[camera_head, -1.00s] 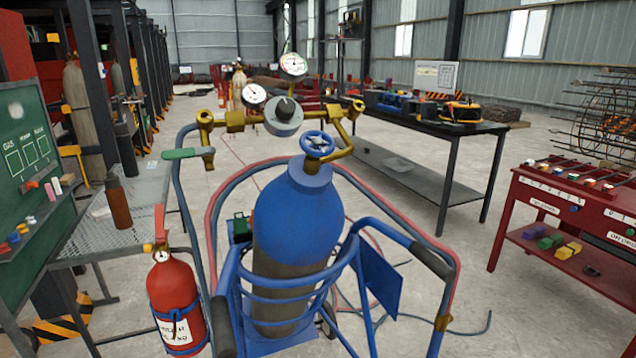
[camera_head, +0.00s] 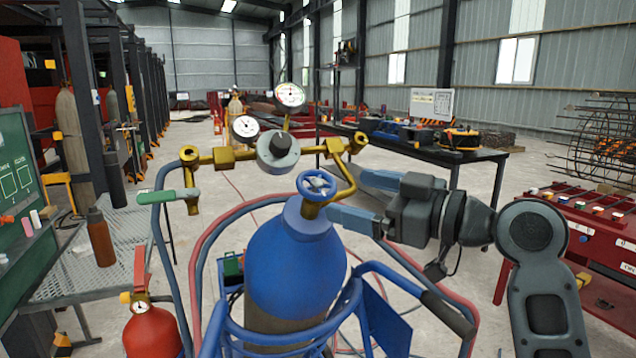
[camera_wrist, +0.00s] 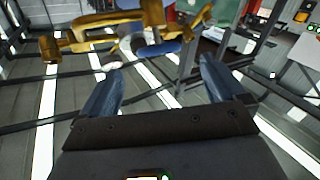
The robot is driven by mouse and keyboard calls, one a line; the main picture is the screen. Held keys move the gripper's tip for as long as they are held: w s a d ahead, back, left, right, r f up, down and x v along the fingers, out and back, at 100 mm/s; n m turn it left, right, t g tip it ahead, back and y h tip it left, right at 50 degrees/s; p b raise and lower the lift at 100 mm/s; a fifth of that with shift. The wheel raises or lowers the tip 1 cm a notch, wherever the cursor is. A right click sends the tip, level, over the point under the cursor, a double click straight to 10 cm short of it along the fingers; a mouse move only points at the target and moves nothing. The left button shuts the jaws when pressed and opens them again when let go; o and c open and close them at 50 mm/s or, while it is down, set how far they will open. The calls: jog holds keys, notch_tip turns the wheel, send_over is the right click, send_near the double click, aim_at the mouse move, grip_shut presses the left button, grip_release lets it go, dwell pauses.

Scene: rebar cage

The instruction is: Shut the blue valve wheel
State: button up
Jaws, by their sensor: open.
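The blue valve wheel (camera_head: 317,186) sits on the brass valve at the top of the blue gas cylinder (camera_head: 296,258). My gripper (camera_head: 346,206) has come in from the right, its blue fingers pointing left toward the valve. The fingers are just right of and slightly below the wheel in the head view, and no contact shows. In the wrist view my gripper (camera_wrist: 160,85) is open with nothing between its fingers. The brass fittings (camera_wrist: 105,30) lie beyond the fingertips, and a blue part, possibly the wheel (camera_wrist: 158,48), shows there.
Two gauges and a grey regulator knob (camera_head: 278,152) stand on the brass manifold just left of the wheel. The blue cart frame (camera_head: 395,275) and red hoses surround the cylinder. A red bench (camera_head: 610,235) stands right.

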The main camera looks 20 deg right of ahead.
aim_at(319, 184)
jog(key=p+x, duration=0.1)
jog(key=x, duration=0.6)
jog(key=shift+w+a+r, duration=0.15)
jog(key=shift+w+a, duration=0.05)
jog(key=shift+w, duration=0.15)
jog(key=c, duration=1)
jog(key=shift+o, duration=0.2)
jog(key=shift+p, duration=0.3)
